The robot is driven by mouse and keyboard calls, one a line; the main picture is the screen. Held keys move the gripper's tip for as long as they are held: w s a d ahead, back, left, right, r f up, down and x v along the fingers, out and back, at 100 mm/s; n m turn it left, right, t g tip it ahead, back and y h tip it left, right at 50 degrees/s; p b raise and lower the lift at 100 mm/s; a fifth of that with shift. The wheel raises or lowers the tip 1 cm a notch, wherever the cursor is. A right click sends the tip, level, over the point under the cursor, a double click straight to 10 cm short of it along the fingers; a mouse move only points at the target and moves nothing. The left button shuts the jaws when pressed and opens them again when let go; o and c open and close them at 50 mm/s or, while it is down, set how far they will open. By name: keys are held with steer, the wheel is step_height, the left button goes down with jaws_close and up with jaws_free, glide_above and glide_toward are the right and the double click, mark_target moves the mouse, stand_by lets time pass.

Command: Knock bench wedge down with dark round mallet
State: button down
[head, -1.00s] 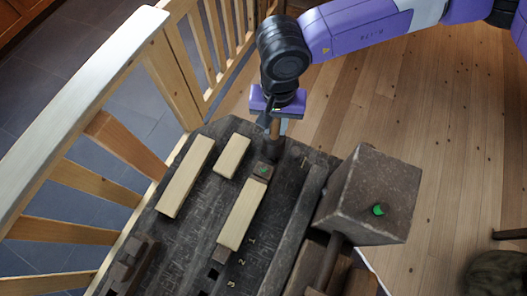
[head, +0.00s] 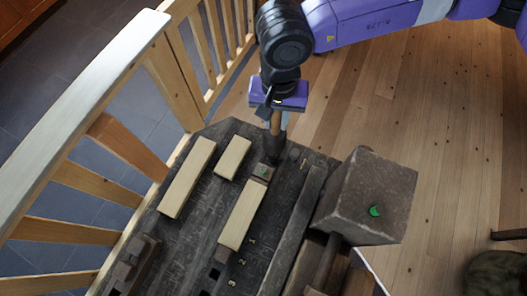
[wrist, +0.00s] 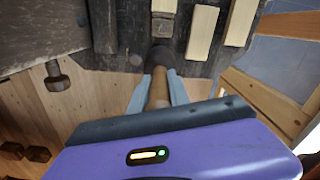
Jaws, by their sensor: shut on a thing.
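The mallet (head: 275,148) has a brown wooden handle and a dark round head. My gripper (head: 277,112) is shut on its handle, with the head hanging down over the far end of the dark bench (head: 200,235). In the wrist view the handle (wrist: 159,90) lies between the fingers and the dark head (wrist: 160,57) is beyond them. A small brown block with a green mark, seemingly the bench wedge (head: 263,171), stands at the end of a pale wooden bar, just left of and nearer than the mallet head. It also shows beyond the head in the wrist view (wrist: 163,27). Any contact is unclear.
Pale wooden bars (head: 240,215) lie on the bench around the small block. A large dark block with a green mark (head: 368,195) stands at the bench's right side. A wooden railing (head: 85,105) runs along the left. Open floor (head: 450,150) is to the right.

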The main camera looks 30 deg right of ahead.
steer(key=shift+r, duration=2.6)
steer(key=shift+d, duration=0.1)
